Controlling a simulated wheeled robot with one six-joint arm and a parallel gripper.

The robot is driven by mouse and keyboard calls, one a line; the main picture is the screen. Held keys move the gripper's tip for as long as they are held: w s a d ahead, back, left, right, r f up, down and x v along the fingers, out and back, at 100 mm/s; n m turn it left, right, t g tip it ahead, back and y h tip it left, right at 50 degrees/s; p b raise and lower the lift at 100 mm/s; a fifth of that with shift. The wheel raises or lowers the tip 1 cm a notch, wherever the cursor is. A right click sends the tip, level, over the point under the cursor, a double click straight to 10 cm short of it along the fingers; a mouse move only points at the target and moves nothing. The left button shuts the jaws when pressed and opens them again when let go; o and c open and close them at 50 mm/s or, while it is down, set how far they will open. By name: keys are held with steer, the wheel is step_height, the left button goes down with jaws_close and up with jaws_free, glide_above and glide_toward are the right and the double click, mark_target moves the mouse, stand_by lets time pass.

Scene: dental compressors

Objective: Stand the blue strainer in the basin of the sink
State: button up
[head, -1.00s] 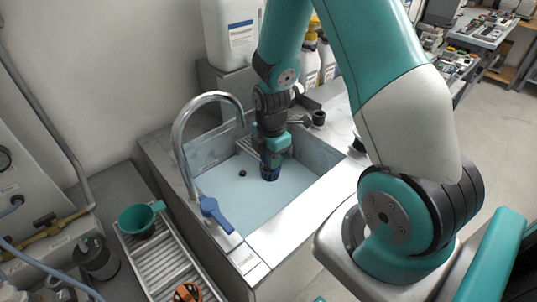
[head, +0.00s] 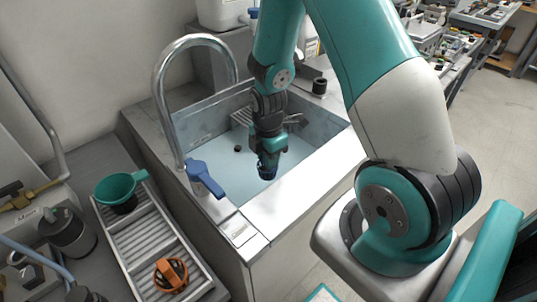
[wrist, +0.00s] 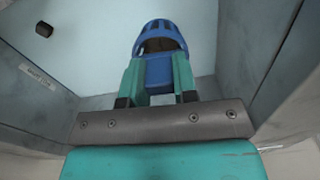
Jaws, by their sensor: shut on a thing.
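The blue strainer (head: 267,171) is held in my gripper (head: 268,152), low inside the sink basin (head: 211,126), near its front wall. In the wrist view, the strainer (wrist: 160,38) shows a slotted round rim and a solid blue part between the two green fingers of my gripper (wrist: 158,75), which are shut on it. The pale basin floor (wrist: 110,45) lies behind it. I cannot tell whether the strainer touches the floor. In the head view, my gripper partly hides it.
A curved metal faucet (head: 160,90) with a blue lever (head: 205,178) stands at the sink's left edge. A green funnel-like cup (head: 121,191) and an orange-brown object (head: 170,275) are on a ribbed tray (head: 147,232) at left. The basin's dark drain (head: 238,149) is clear.

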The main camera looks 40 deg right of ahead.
steer(key=shift+f+b, duration=2.6)
steer(key=shift+f, duration=0.85)
steer(key=shift+f, duration=0.1)
steer(key=shift+d+f+b, duration=0.1)
steer(key=shift+f+b, duration=0.85)
steer(key=shift+f, duration=0.3)
steer(key=o, duration=1)
steer(key=c, duration=0.4)
steer(key=shift+r, duration=0.1)
